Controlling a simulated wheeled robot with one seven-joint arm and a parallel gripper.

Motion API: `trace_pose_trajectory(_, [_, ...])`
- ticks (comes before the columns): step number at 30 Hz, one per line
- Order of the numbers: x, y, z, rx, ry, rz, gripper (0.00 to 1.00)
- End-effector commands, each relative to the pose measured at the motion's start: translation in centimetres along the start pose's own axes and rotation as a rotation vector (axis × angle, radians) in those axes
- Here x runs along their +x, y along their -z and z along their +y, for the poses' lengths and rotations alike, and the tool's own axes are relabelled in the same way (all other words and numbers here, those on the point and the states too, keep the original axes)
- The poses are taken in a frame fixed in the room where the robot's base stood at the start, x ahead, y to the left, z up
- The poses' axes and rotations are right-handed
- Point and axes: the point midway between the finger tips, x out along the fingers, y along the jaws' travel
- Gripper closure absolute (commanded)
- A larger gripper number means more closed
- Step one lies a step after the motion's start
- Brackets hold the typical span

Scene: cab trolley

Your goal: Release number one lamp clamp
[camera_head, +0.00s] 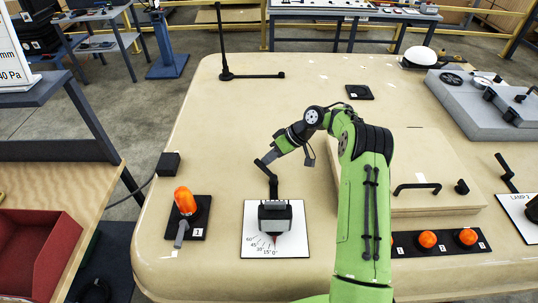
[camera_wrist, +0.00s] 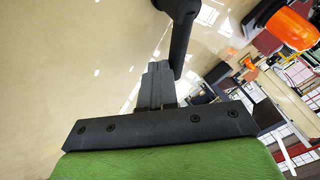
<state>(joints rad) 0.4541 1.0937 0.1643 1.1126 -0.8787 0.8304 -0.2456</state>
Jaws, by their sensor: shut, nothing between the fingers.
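The clamp's black lever (camera_head: 265,169) stands on a dark block (camera_head: 275,217) over a white plate with an angle scale (camera_head: 255,248), left of my arm. A red pointer shows by the 0 mark. My gripper (camera_head: 272,156) is shut and empty, at the lever's upper handle. In the wrist view my shut fingers (camera_wrist: 157,85) are close beside the black lever (camera_wrist: 179,28); I cannot tell whether they touch.
A second lever (camera_head: 507,172) stands by a plate marked LAMP 2 at right. Orange lamps (camera_head: 428,239) sit on a black strip right of my arm. A raised panel with a black handle (camera_head: 416,187) lies behind them. The table top left of my arm is mostly clear.

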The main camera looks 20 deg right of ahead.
Motion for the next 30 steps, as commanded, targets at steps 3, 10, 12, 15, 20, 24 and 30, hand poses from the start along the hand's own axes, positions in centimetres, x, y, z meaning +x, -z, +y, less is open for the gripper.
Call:
trace_pose_trajectory(3, [0.2,0.2,-0.4,0.009,-0.005,0.007,1.0])
trace_pose_trajectory(10, [1.1,0.5,-1.3,-0.092,0.057,-0.052,1.0])
trace_pose_trajectory(12, [1.3,0.6,-1.6,-0.09,0.056,-0.051,1.0])
trace_pose_trajectory(15, [1.6,0.6,-2.1,-0.091,0.056,-0.05,1.0])
trace_pose_trajectory(20, [2.0,0.6,-2.6,-0.09,0.055,-0.05,1.0])
trace_pose_trajectory(24, [2.1,0.6,-2.9,-0.09,0.055,-0.05,1.0])
trace_pose_trajectory(30, [2.2,0.5,-3.1,-0.09,0.055,-0.049,1.0])
